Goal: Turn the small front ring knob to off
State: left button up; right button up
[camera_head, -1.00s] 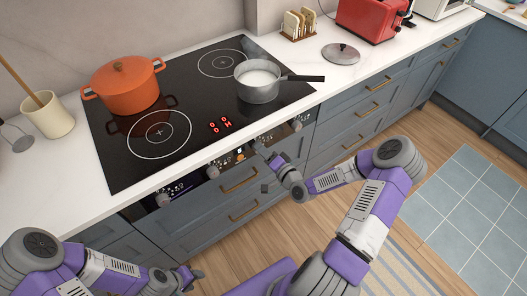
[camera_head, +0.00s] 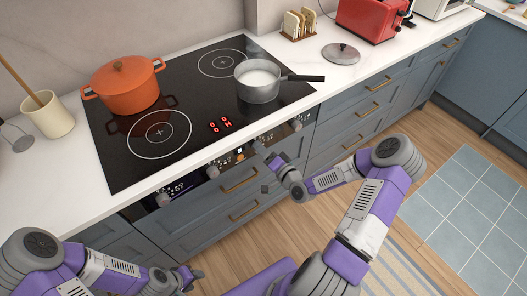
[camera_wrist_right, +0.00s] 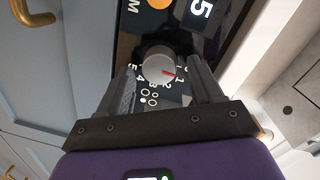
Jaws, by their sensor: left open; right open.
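I cannot tell whether the fingers touch the knob. In the head view my right gripper (camera_head: 261,155) is at the front control panel, hiding part of it. Other knobs show at the panel's left (camera_head: 164,200), middle (camera_head: 212,172) and right (camera_head: 296,126). My left gripper (camera_head: 193,277) is open and empty, low in front of the drawers.
A grey saucepan (camera_head: 258,92) with white contents stands on the hob's front right, its handle pointing right. An orange pot (camera_head: 125,88) stands at the back left. The red display (camera_head: 220,125) is lit. Drawer handles (camera_head: 240,180) stick out below the panel.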

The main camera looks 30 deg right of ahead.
jog(key=s+p, duration=0.1)
jog(key=s, duration=0.6)
jog(key=shift+s+d+r, duration=0.25)
jog(key=shift+d+r, duration=0.05)
jog(key=shift+d, duration=0.15)
jog(key=s+a+f+n+g+y, duration=0.2)
jog(key=a+f+n+g+y, duration=0.15)
jog(key=a+f+g, duration=0.6)
jog(key=s+a+f+n+g+h, duration=0.1)
jog(key=s+a+f+n+g, duration=0.4)
jog(key=s+a, duration=0.6)
notch_tip(320, 180, down, 3)
jog(key=shift+s+a+r+g+p, duration=0.2)
jog(key=shift+s+a+g+p, duration=0.25)
jog(key=shift+s+g, duration=0.4)
